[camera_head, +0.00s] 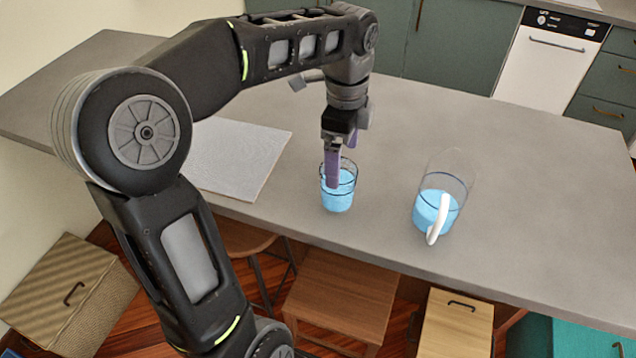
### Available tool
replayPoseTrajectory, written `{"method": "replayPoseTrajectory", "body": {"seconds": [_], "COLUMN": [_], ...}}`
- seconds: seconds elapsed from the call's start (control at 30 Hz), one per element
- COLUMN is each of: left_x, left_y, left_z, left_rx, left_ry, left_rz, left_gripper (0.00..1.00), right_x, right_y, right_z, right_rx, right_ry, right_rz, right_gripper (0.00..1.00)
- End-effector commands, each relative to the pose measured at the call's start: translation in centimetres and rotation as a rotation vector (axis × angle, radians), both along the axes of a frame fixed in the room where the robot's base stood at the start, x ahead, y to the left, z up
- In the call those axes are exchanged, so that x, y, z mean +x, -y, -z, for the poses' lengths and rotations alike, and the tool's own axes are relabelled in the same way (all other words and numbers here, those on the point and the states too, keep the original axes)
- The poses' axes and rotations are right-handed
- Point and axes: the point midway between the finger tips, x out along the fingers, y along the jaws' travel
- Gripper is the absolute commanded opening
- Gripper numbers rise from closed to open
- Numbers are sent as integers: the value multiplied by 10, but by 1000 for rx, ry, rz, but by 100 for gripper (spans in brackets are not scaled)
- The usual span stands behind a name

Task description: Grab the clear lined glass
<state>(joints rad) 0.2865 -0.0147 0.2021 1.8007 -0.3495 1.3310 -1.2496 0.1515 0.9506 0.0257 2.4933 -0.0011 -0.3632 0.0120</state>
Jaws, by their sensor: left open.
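The clear lined glass (338,198) stands upright on the grey counter (395,150), with dark lines around it and blue liquid inside. My left gripper (333,180) points down at the glass, and its purple fingers overlap the glass's rim and upper part. The fingers show nearly edge-on, so I cannot tell whether one is inside the glass or whether they touch it. The jaws are open and the glass rests on the counter. My right gripper is not in view.
A clear pitcher (427,213) with blue liquid and a white handle stands right of the glass. A light grey mat (238,158) lies to the left. The counter's front edge is close below the glass, with wooden stools (340,295) beneath. The counter's back right is clear.

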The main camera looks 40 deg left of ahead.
Motion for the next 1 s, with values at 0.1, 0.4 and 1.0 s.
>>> {"method": "replayPoseTrajectory", "body": {"seconds": [0.1,0.4,1.0], "left_x": [-1,-2,-3], "left_y": [-2,-1,-1], "left_z": [1,6,32], "left_rx": [8,7,6], "left_ry": [-10,-11,-11], "left_rz": [-1,-2,-1], "left_gripper": [94,94,94], "right_x": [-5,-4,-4], "right_y": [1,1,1], "right_z": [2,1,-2], "right_rx": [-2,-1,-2], "right_ry": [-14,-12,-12], "right_rz": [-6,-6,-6], "right_gripper": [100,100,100]}}
